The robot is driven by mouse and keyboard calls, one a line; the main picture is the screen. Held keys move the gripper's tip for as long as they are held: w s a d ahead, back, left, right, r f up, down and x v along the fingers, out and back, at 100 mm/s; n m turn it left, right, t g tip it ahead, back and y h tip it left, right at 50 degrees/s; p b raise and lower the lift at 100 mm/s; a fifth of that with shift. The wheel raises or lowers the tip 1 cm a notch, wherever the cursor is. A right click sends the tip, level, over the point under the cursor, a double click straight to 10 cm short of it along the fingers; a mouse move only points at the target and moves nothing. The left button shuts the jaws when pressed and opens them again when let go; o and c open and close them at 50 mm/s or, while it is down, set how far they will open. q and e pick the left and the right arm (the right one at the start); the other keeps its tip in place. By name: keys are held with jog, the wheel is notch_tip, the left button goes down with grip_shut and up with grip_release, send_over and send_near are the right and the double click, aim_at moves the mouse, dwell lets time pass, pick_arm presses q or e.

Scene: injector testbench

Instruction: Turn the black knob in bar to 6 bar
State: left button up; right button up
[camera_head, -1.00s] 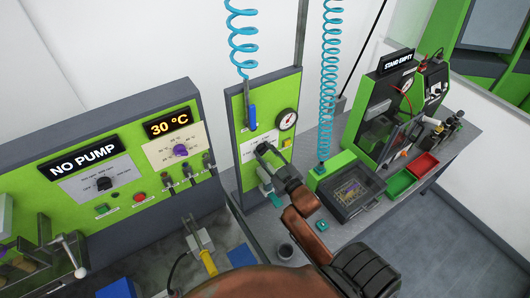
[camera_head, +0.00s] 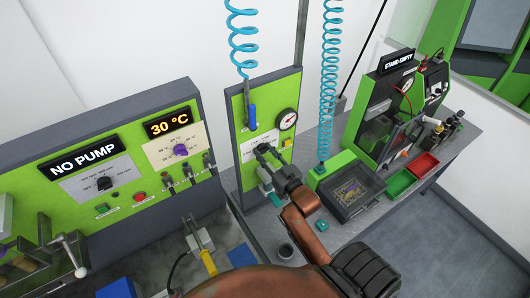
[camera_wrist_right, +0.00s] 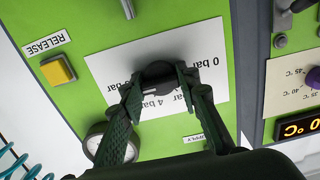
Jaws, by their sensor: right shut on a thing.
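The black knob (camera_wrist_right: 158,74) sits on a white card (camera_wrist_right: 207,58) on a green panel in the right wrist view. The card shows upside down there, with "0 bar" and "4 bar" readable and other marks partly covered. My right gripper (camera_wrist_right: 157,82) is shut on the knob, one finger on each side. The knob's pointer cannot be made out. In the head view my right gripper (camera_head: 262,151) is at the card (camera_head: 248,146) and hides the knob. A round pressure gauge (camera_head: 288,119) is up and right of it; its reading is unclear. My left gripper is not in view.
A yellow RELEASE button (camera_wrist_right: 58,71) is on the same panel. A blue-handled tool (camera_head: 253,117) hangs above the card. The "30 °C" panel (camera_head: 170,127) with a purple knob (camera_head: 180,150) stands left. A dark tray (camera_head: 350,190) lies right of my arm.

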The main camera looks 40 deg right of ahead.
jog(key=o, duration=1.2)
jog(key=shift+c, duration=0.2)
jog(key=s+a, duration=0.1)
jog(key=s, duration=1.1)
jog(key=shift+a, duration=0.15)
